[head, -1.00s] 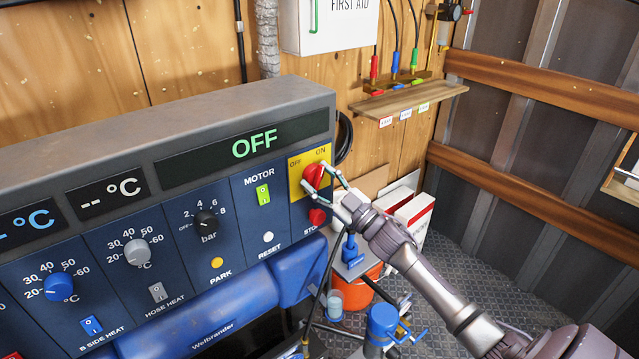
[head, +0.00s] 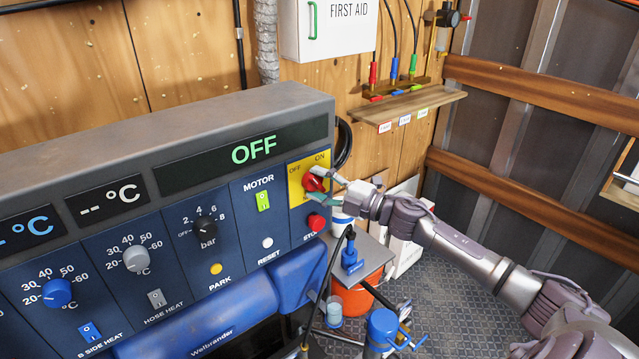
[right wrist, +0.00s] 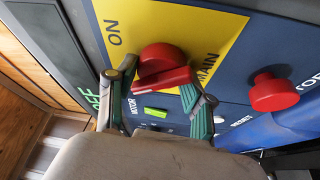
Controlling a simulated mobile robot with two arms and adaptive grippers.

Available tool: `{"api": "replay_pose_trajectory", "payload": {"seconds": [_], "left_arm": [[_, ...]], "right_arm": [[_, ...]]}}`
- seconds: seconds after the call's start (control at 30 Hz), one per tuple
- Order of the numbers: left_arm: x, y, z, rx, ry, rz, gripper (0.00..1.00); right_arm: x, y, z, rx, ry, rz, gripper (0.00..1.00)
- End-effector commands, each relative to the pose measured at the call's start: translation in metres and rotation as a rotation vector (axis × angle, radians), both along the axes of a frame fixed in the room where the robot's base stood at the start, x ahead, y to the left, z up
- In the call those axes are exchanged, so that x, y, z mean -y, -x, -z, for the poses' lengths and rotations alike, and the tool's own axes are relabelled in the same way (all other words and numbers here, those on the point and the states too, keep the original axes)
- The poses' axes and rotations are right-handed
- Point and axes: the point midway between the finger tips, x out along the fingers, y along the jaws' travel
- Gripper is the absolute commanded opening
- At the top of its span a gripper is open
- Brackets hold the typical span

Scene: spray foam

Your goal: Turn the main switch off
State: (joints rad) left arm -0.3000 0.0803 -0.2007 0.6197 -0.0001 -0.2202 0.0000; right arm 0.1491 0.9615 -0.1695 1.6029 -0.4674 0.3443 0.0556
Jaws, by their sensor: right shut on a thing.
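The main switch is a red rotary knob (head: 313,181) on a yellow plate (head: 295,187) marked OFF and ON, at the right end of the blue control panel. My right gripper (head: 324,185) reaches it from the right and is shut on the knob. In the right wrist view the knob's red handle (right wrist: 163,79) sits between the two fingers (right wrist: 158,88), with ON and MAIN lettering beside it. The OFF mark is not visible in that view. The panel display (head: 254,150) reads OFF in green. My left gripper is not in view.
A red stop button (head: 316,222) sits just below the knob, also in the right wrist view (right wrist: 274,92). A green motor switch (head: 263,200) is to the left. A small wooden shelf (head: 425,103) with hose fittings and a first aid box (head: 330,35) hang behind.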

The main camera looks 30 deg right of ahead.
Motion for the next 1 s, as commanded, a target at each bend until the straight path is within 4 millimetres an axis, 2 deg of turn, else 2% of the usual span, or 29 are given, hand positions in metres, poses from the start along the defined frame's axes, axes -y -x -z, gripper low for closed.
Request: {"api": "replay_pose_trajectory", "payload": {"seconds": [0.4, 0.93, 0.97, 1.0], "left_arm": [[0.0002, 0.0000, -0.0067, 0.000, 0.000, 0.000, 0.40], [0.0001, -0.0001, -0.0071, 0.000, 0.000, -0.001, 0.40], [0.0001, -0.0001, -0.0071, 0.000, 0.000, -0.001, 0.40], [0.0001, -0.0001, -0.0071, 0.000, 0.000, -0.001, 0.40]], "right_arm": [[0.0000, -0.0001, -0.0004, 0.013, 0.181, 0.001, 0.18], [-0.0002, 0.0001, 0.0005, 0.015, 0.204, 0.000, 0.18], [-0.0002, 0.0001, 0.0005, 0.015, 0.204, 0.000, 0.54], [-0.0002, 0.0001, 0.0005, 0.015, 0.203, 0.000, 0.61]]}}
